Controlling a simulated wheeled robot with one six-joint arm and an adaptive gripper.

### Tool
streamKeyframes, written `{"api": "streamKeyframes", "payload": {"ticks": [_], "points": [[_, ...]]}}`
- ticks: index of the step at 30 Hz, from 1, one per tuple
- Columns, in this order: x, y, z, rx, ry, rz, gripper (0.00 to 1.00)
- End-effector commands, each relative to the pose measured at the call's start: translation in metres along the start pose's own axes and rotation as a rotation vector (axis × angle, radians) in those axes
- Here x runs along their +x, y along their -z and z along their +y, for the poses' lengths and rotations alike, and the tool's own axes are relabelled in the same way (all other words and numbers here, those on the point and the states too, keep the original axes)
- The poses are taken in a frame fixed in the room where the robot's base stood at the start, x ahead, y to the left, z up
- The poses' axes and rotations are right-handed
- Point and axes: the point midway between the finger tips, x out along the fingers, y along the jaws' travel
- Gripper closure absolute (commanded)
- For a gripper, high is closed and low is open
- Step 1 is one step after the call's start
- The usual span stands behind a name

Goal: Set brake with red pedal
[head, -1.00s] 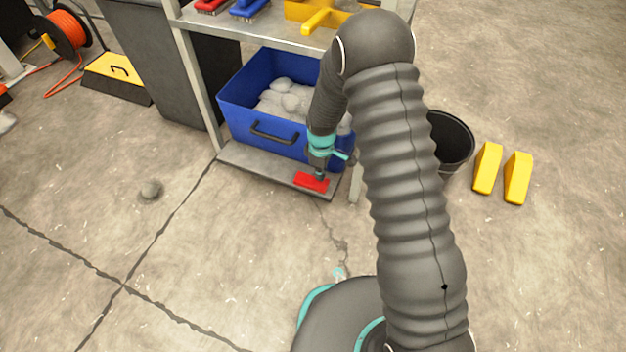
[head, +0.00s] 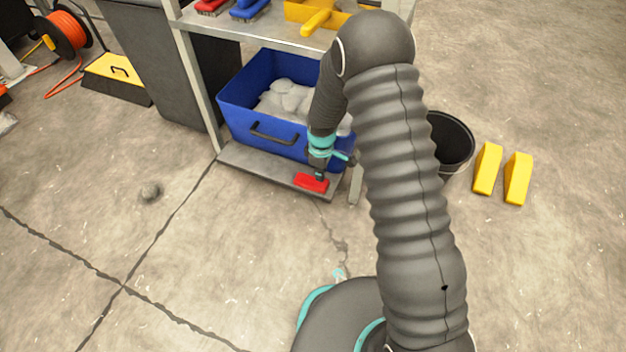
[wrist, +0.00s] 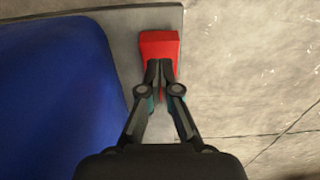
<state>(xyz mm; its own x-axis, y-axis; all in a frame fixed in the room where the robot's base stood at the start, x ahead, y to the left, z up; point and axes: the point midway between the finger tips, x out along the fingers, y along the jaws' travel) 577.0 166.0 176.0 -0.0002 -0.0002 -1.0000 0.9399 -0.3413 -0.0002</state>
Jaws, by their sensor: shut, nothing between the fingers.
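The red pedal (head: 312,182) is at the front right corner of the cart's lower shelf, below the blue bin. My gripper (head: 320,174) is directly above the pedal, pointing down, with its fingers shut and nothing between them. In the wrist view the red pedal (wrist: 159,47) shows just beyond the shut fingertips of my gripper (wrist: 159,66), which overlap its near part. The fingertips look to be at or very near the pedal's top; I cannot tell whether they press on it. The fingers hide part of the pedal.
The blue bin (head: 235,99) with pale filling stands on the lower shelf (head: 240,158), close beside my gripper. A black bucket (head: 452,143) and two yellow wedges (head: 487,168) are on the floor at right. The floor in front is mostly clear.

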Motion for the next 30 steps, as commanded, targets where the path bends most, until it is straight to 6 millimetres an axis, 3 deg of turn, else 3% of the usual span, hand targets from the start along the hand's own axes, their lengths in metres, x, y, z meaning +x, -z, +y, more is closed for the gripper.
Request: {"api": "streamKeyframes", "payload": {"ticks": [30], "points": [[0.011,0.000,0.000,0.000,0.000,0.000,1.00]]}}
